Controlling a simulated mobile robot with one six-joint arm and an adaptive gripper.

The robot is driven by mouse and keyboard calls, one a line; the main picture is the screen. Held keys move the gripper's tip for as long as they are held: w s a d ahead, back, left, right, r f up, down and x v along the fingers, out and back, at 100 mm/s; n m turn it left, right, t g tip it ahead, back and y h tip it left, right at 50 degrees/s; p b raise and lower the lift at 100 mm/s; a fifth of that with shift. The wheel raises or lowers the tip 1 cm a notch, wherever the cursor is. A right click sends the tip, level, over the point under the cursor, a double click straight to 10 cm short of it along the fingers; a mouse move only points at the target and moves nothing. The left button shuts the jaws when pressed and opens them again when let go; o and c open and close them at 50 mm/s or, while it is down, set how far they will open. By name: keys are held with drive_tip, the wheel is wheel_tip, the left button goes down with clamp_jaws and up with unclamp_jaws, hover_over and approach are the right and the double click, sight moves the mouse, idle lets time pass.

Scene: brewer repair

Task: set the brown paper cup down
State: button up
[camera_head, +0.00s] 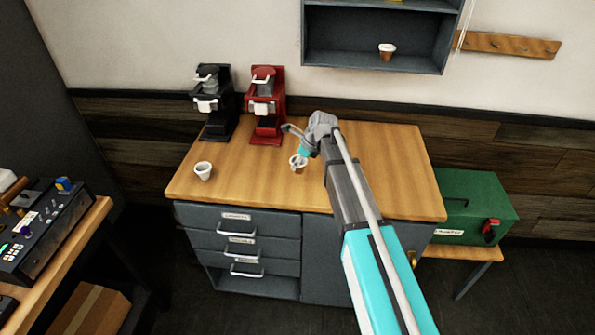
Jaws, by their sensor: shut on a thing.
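My gripper (300,158) is over the middle of the wooden counter (375,185), shut on a small brown paper cup (299,168) with a pale rim. The cup looks upright. The gripper covers part of it. I cannot tell whether its base touches the counter or is slightly above it.
A white cup (203,171) stands on the counter to the left. A black brewer (213,103) and a red brewer (267,105) stand at the back left. Another brown cup (387,52) is on the wall shelf (345,57). The counter's right side looks clear. A green box (476,207) is at the right.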

sight(300, 164)
idle(0.3)
drive_tip(key=shift+w+f+b, duration=0.35)
drive_tip(key=shift+f+b, duration=1.65)
drive_tip(key=o, duration=0.5)
drive_tip(key=shift+r, duration=0.15)
drive_tip(key=p+v, duration=0.3)
drive_tip(key=shift+r, duration=0.1)
drive_tip(key=w+p+v, duration=0.1)
drive_tip(key=p+v, duration=0.7)
drive_tip(key=shift+s+d+r, duration=0.25)
drive_tip(key=shift+s, duration=0.2)
